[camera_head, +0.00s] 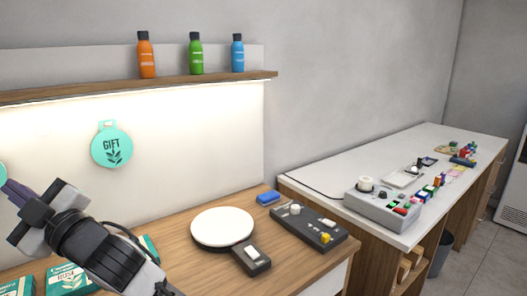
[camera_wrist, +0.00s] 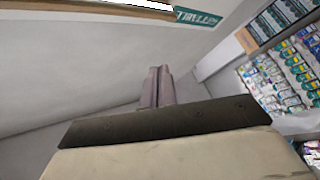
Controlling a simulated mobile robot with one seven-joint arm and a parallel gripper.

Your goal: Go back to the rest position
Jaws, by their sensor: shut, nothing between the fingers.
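My gripper (camera_head: 16,193) is at the left of the head view, in front of the white back panel and above the wooden counter. In the wrist view its two purple-grey fingers (camera_wrist: 157,87) are together with nothing between them. The gripper touches no object that I can make out. Part of the fingers is cut off near the left edge of the head view.
A wooden counter (camera_head: 182,262) holds a round white plate device (camera_head: 222,227), a dark control box (camera_head: 308,227), a blue block (camera_head: 268,198) and teal boxes (camera_head: 70,279). A shelf (camera_head: 190,83) bears three bottles. A white counter (camera_head: 345,170) stands right.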

